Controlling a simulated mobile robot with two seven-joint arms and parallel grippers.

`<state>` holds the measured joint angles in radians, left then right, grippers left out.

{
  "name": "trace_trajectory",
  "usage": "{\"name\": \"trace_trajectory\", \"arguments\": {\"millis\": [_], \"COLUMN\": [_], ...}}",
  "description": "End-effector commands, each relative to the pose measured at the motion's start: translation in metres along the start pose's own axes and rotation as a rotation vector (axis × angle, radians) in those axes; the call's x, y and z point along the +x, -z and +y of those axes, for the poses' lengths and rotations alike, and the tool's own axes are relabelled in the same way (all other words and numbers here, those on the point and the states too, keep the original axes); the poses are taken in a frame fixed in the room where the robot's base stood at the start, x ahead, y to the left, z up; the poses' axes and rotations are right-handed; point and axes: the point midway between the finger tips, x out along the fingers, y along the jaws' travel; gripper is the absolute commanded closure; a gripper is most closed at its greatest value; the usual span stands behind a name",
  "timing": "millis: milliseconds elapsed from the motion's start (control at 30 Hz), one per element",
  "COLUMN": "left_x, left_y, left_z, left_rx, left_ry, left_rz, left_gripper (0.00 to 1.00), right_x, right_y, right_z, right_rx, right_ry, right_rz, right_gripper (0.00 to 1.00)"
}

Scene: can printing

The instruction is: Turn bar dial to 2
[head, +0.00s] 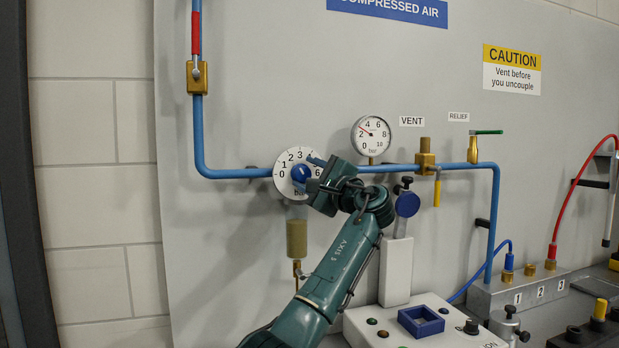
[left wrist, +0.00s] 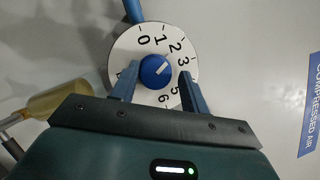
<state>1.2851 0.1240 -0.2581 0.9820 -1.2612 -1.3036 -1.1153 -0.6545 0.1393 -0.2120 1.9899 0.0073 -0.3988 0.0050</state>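The bar dial (head: 284,187) is a white disc on the blue pipe, numbered from 0 to 6, with a blue knob (left wrist: 150,76) at its centre. In the left wrist view the knob's white pointer line aims at about the 2, perhaps slightly toward the 3. My left gripper (head: 309,175) is at the dial, coming from the right in the head view. In the left wrist view its two fingers (left wrist: 158,74) stand on either side of the knob with gaps, so it is open. Its fingers cover the 4 and part of the dial's edge. My right gripper is not in view.
A round pressure gauge (head: 371,147) right of the dial has its needle a little above 2. A filter bowl (head: 297,238) hangs below the dial. A relief valve (head: 473,150) with a green handle and a control box (head: 440,338) stand to the right.

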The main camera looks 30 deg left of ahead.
Motion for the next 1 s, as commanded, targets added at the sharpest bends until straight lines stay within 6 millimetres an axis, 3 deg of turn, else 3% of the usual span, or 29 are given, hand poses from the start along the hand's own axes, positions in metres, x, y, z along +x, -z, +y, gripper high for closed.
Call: {"name": "trace_trajectory", "arguments": {"millis": [133,467,1000], "left_x": [0.002,-0.008,-0.113], "left_y": [-0.001,0.002,0.002], "left_z": [0.002,0.004,0.004], "left_rx": [0.001,0.002,0.001], "left_ry": [-0.005,-0.006,-0.006], "left_rz": [-0.003,0.001,0.001], "left_gripper": [0.44,0.44,0.44], "right_x": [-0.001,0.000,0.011], "right_y": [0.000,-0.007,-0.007], "right_z": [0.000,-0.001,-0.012], "right_rx": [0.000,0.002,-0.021], "right_ry": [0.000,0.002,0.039], "right_rz": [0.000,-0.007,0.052], "right_gripper": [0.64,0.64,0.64]}}
